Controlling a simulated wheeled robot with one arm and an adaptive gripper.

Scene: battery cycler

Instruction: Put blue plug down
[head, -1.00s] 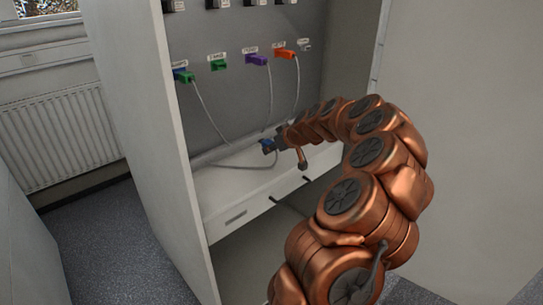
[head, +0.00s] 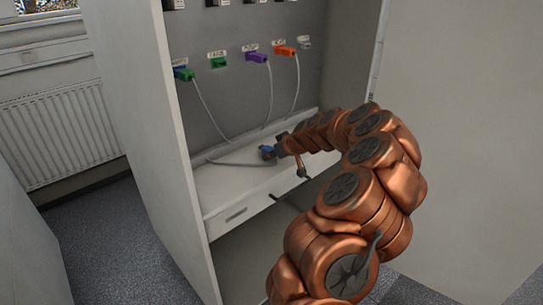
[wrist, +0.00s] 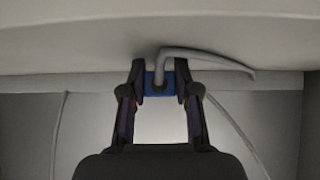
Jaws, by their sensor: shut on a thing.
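The blue plug (head: 267,152) is in my gripper (head: 277,149), at the shelf of the open cabinet in the head view. In the wrist view the blue plug (wrist: 160,79) sits between the two dark fingertips of my gripper (wrist: 160,75), which is shut on it. A grey cable runs from the plug and bends to the right in the wrist view. In the head view the plug is low over the white shelf (head: 225,190); I cannot tell whether it touches the surface.
Several cables hang down behind the shelf. The cabinet's left wall (head: 140,130) stands close beside the shelf. The shelf's front left is clear.

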